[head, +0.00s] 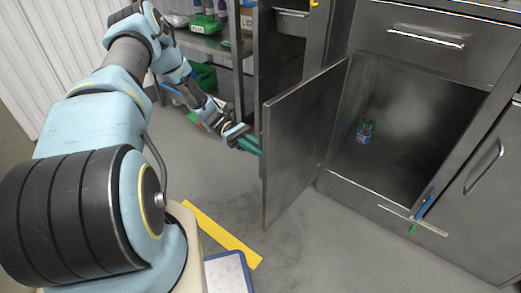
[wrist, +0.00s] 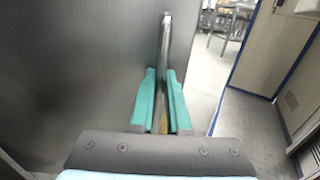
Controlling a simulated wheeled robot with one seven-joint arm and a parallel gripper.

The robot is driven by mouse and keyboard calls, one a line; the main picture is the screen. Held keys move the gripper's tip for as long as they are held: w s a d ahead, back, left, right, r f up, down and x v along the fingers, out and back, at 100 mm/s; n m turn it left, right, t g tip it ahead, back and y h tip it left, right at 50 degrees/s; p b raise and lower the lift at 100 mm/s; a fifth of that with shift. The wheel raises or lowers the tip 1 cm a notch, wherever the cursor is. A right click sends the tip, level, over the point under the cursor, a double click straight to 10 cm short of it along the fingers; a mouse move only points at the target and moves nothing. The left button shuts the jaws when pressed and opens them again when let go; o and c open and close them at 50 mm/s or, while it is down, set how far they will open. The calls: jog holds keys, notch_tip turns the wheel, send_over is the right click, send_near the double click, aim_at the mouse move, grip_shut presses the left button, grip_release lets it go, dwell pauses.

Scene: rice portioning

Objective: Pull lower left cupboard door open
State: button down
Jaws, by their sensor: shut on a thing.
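The lower left cupboard door (head: 300,140) is grey metal and stands swung well open, with the dark cupboard interior (head: 400,130) in view to its right. My gripper (head: 256,146) is at the door's outer side near its free edge. In the wrist view, my gripper's teal fingers (wrist: 161,105) sit on either side of the door's upright metal handle (wrist: 165,50) and are shut on it. The door's outer face (wrist: 80,70) fills the left of that view. In the head view the handle is hidden behind the door.
A small blue and green item (head: 365,131) stands inside the cupboard. A drawer (head: 430,40) is above, and another shut door (head: 480,190) is at right. A yellow floor strip (head: 222,236) and a blue-edged white panel (head: 228,272) lie below. Shelving (head: 215,44) stands behind my arm.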

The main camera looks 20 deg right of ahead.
jog(key=c, duration=1.2)
grip_release()
jog(key=shift+o, duration=0.2)
jog(key=v, duration=1)
jog(key=shift+w+a, duration=0.25)
jog(key=shift+w, duration=0.05)
